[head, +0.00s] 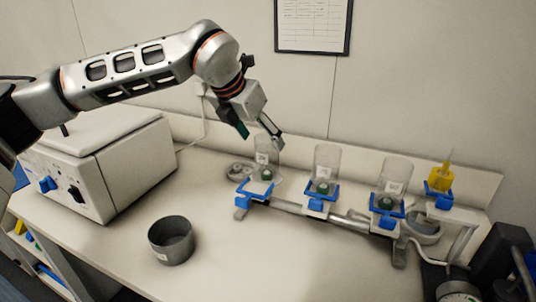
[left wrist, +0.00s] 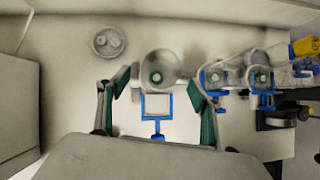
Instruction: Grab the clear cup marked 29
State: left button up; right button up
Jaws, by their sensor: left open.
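Three clear cups with white labels stand in blue holders on a metal rail; the label numbers are too small to read, so I cannot tell which is 29. They are the left cup (head: 266,158), the middle cup (head: 327,163) and the right cup (head: 396,175), each with something dark green inside. My left gripper (head: 256,135) is open just above the left cup. In the left wrist view, the left cup (left wrist: 164,61) lies between and slightly beyond the spread fingers (left wrist: 160,84), with nothing gripped. My right gripper is out of view.
A grey metal pot (head: 171,242) stands at the front of the table. A white machine (head: 103,165) stands left. A yellow item (head: 441,178) sits at the rail's right end, near dark equipment. A round metal dish (head: 238,171) lies behind the rail. The front middle is clear.

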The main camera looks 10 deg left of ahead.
aim_at(267, 158)
pick_arm(q)
jog(key=shift+p+x, duration=0.55)
jog(key=shift+x, duration=2.25)
jog(key=shift+s, duration=0.1)
jog(key=c, duration=1.2)
